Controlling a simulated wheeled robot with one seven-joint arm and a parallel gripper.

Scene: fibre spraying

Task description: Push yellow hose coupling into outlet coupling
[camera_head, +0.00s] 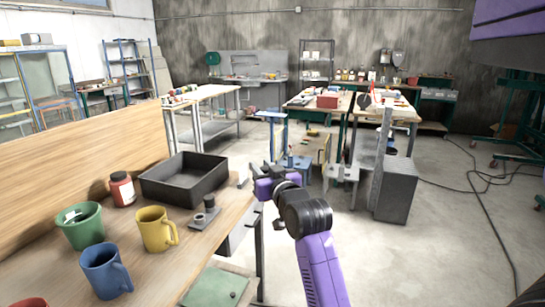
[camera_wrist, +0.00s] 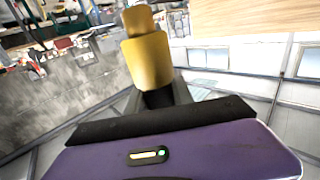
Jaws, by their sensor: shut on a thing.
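The yellow hose coupling (camera_wrist: 148,62) fills the upper middle of the wrist view, a stepped cylinder with a narrower end pointing away from my gripper. My gripper (camera_wrist: 158,98) is shut on its dark lower part. In the head view my purple gripper (camera_head: 266,170) is out past the right edge of the wooden table, and I cannot make out the coupling there. A dark upright fitting (camera_head: 205,216) on a small grey plate stands near the table's right edge. It may be the outlet coupling, but I cannot tell for sure. The two are well apart.
A black tray (camera_head: 150,190), a red jar (camera_head: 122,190) and green (camera_head: 82,228), yellow (camera_head: 153,232) and blue (camera_head: 104,272) mugs stand on the table. A green mat (camera_head: 213,288) lies at its front. Grey blocks (camera_head: 397,190) stand right of my gripper; cables cross the floor.

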